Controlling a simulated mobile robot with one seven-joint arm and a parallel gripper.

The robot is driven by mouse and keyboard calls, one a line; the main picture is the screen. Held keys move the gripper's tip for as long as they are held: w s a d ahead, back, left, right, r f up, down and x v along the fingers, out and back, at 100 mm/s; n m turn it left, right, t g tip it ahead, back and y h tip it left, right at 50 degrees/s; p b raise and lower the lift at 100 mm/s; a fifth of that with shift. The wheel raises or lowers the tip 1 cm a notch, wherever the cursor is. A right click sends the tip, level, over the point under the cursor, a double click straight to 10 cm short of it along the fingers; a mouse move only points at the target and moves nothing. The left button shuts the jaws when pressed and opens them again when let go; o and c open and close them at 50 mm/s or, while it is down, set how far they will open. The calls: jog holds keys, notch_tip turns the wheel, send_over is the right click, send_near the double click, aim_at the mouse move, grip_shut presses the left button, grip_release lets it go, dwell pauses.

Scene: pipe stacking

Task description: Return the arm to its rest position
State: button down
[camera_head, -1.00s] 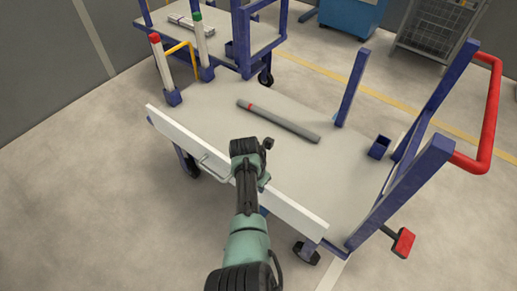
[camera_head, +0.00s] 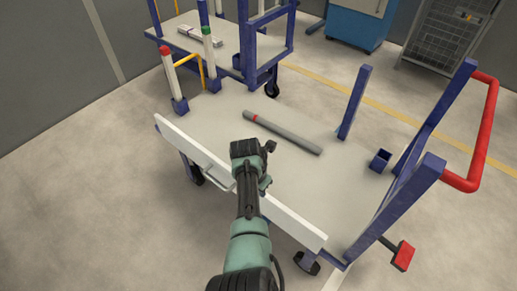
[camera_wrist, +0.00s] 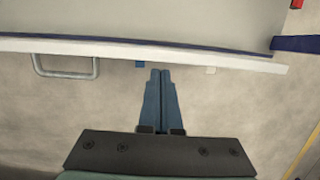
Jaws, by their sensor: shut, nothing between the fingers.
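My gripper (camera_wrist: 160,75) is shut and empty in the wrist view, its two blue fingers together. It points at the white side board of the cart, with bare floor behind the fingers. In the head view my arm reaches up from the bottom middle, and its end is near the white side board (camera_head: 185,150) of the near cart. The fingers are hard to make out in the head view. A grey pipe with a red band (camera_head: 283,132) lies on the cart's grey deck (camera_head: 225,115), apart from my gripper.
Two upright pipes, one red-topped (camera_head: 168,70) and one green-topped (camera_head: 208,52), stand in blue sockets at the cart's far left. A blue post (camera_head: 355,102) and a red handle (camera_head: 488,130) rise on the right. A second cart (camera_head: 180,35) stands behind. Floor at left is clear.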

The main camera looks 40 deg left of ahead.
jog(key=w+r, duration=0.2)
jog(key=r, duration=0.1)
jog(key=shift+w+d+r, duration=0.1)
jog(key=shift+w+r, duration=0.1)
jog(key=shift+w, duration=0.05)
